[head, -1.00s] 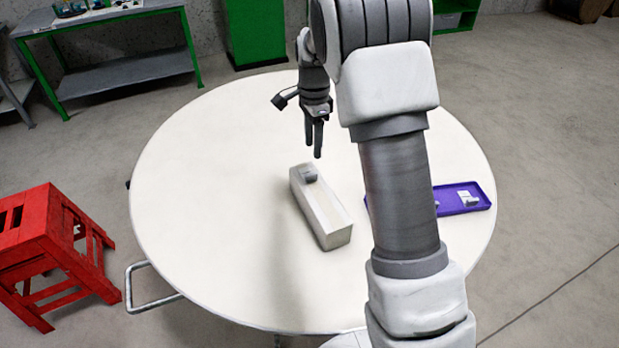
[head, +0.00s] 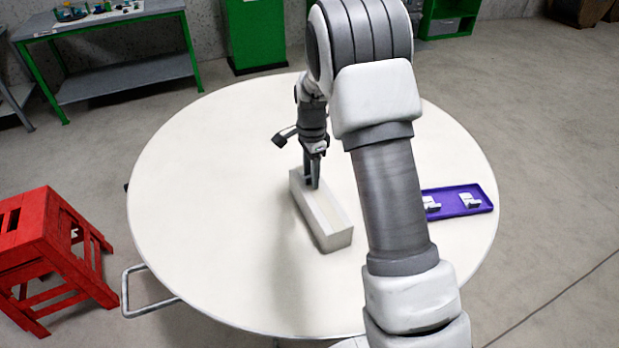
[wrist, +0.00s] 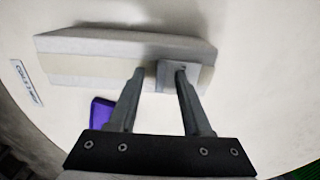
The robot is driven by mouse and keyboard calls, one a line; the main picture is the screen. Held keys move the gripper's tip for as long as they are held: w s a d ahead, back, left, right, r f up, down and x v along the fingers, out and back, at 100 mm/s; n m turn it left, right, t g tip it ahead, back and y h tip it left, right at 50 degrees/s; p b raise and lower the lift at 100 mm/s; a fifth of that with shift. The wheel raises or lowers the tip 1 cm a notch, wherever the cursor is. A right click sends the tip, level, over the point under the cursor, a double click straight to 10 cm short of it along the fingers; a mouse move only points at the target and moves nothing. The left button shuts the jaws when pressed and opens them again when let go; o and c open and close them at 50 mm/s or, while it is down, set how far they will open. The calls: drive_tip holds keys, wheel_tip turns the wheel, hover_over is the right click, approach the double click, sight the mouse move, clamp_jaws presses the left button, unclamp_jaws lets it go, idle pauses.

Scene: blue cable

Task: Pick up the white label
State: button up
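A small pale grey-white piece (wrist: 164,78) sits on the long white box (head: 326,219), at its far end in the head view. I cannot tell if it is the white label. My gripper (wrist: 159,72) points down over the box with its fingers apart. In the wrist view the piece is close to the right finger, whose tip overlaps it; the left finger is clear of it. Whether they touch is unclear. In the head view my gripper (head: 312,186) mostly hides the piece. A flat white strip with blue lettering (wrist: 28,84) shows at left in the wrist view.
A purple tray (head: 480,209) with two small white pieces (head: 431,203) lies to the right, partly behind my arm. The round white table (head: 220,200) is clear at left. A red stool (head: 45,235) stands left of it.

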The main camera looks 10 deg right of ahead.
clamp_jaws()
drive_tip(key=shift+r, duration=0.1)
